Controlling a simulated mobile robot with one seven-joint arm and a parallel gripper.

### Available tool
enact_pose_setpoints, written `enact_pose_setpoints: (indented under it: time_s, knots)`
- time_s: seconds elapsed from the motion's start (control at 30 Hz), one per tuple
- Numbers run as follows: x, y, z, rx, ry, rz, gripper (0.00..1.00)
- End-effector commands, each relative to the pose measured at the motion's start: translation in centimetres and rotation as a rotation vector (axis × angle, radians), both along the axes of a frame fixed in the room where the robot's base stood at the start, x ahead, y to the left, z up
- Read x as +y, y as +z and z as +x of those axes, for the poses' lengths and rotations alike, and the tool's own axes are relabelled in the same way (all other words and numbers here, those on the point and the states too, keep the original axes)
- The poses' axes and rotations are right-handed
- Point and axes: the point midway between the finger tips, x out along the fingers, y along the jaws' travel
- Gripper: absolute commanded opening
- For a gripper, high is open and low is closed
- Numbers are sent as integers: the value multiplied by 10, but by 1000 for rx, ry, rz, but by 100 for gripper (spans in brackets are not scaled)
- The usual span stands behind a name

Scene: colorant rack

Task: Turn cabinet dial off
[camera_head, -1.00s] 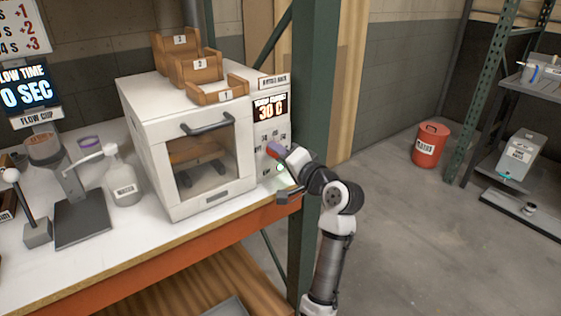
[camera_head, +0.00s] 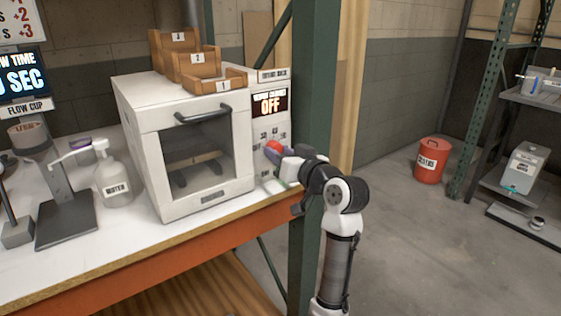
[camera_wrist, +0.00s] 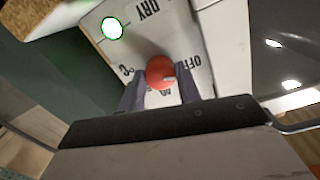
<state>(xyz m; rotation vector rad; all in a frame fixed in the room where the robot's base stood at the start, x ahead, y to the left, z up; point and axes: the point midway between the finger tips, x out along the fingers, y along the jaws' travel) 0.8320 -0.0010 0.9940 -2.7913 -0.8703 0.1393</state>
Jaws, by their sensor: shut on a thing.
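The red dial (camera_head: 274,146) sits on the panel below the display. In the wrist view the round red dial (camera_wrist: 160,72) lies between the two fingers, with "OFF" and "DRY" printed on the panel around it. My gripper (camera_head: 268,152) reaches the panel from the right and is shut on the dial; it also shows in the wrist view (camera_wrist: 165,88). The fingers hide part of the dial and panel markings.
Wooden bins (camera_head: 220,84) stand on the cabinet. A white bottle (camera_head: 115,182) and a flow cup stand (camera_head: 66,215) are left of it on the bench. A green post (camera_head: 313,90) rises close behind my arm. Open floor lies right, with a red bin (camera_head: 433,160).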

Motion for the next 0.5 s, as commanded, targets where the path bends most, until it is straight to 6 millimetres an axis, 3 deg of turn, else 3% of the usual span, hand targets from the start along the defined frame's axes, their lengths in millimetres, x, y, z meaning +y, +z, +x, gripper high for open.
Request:
enact_pose_setpoints:
  time_s: [0.5]
  knots:
    - [0, -2, 0, -80, 0, -119, 11]
